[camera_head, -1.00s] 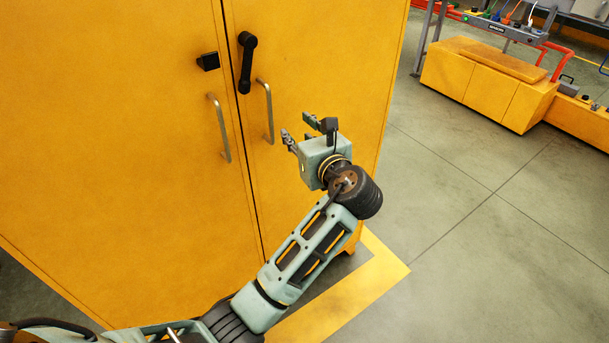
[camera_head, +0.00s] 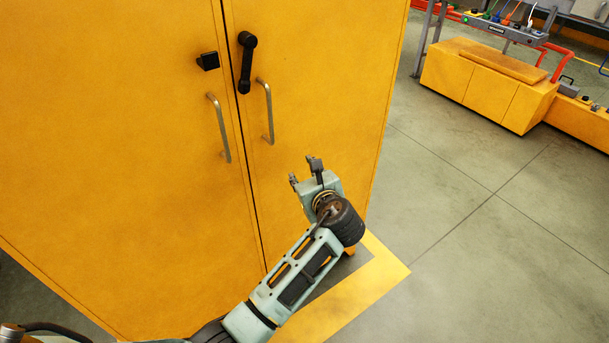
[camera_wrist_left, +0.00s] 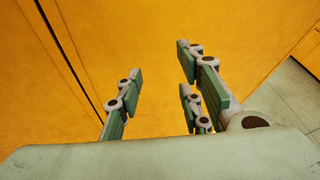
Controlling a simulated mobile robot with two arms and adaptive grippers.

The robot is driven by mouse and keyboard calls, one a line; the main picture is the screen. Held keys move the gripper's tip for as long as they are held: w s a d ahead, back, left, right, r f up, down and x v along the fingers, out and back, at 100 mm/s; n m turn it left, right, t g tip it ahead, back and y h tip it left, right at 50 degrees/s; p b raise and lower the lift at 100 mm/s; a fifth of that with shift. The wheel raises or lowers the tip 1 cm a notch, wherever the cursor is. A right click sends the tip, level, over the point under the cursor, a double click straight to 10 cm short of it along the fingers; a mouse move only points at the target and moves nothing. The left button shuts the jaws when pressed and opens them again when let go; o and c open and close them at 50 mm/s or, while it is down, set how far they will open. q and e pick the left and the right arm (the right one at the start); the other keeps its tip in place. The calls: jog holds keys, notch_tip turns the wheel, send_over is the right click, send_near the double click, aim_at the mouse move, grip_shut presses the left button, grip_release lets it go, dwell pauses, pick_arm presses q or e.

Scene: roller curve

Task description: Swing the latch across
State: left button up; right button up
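The black latch (camera_head: 246,63) hangs nearly upright on the right door of the yellow cabinet (camera_head: 312,55), just right of the door seam. A small black catch (camera_head: 208,61) sits on the left door, left of the latch and apart from it. My left gripper (camera_head: 305,172) is in front of the right door, below and right of the latch. Its fingers are spread and empty; in the left wrist view the gripper (camera_wrist_left: 160,95) shows a wide gap with only the yellow door behind. The latch does not show in the wrist view. My right gripper is in neither view.
Metal bar handles stand on the left door (camera_head: 219,128) and right door (camera_head: 265,111), the latter between my gripper and the latch. A yellow bench-like box (camera_head: 487,85) is at the back right. The grey floor (camera_head: 480,220) on the right is clear.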

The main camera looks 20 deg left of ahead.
aim_at(245, 64)
pick_arm(q)
jog(key=shift+c, duration=0.4)
jog(key=s+r+n+p, duration=0.1)
jog(key=r+p, duration=0.1)
jog(key=r, duration=0.2)
jog(key=s+r+n+t+h+p, duration=0.1)
jog(key=r+p, duration=0.2)
jog(key=r, duration=0.1)
jog(key=s+r+n+h+p, duration=0.1)
jog(key=r+n+p, duration=0.1)
jog(key=r, duration=0.2)
jog(key=shift+s+r+t+p, duration=0.1)
jog(key=shift+s+t+p, duration=0.2)
jog(key=shift+p, duration=0.1)
jog(key=c, duration=0.8)
jog(key=s+a+r+n+t+h+p, duration=0.1)
jog(key=s+r+n+p, duration=0.4)
jog(key=r, duration=0.9)
jog(key=shift+s+r+t+h+p, duration=0.4)
jog(key=shift+s+t+p, duration=0.25)
jog(key=shift+t, duration=0.25)
jog(key=w+a+p, duration=0.4)
jog(key=w, duration=0.2)
jog(key=shift+w+a+f, duration=0.15)
jog(key=shift+a+f, duration=0.15)
jog(key=shift+a, duration=0.1)
jog(key=shift+w, duration=0.15)
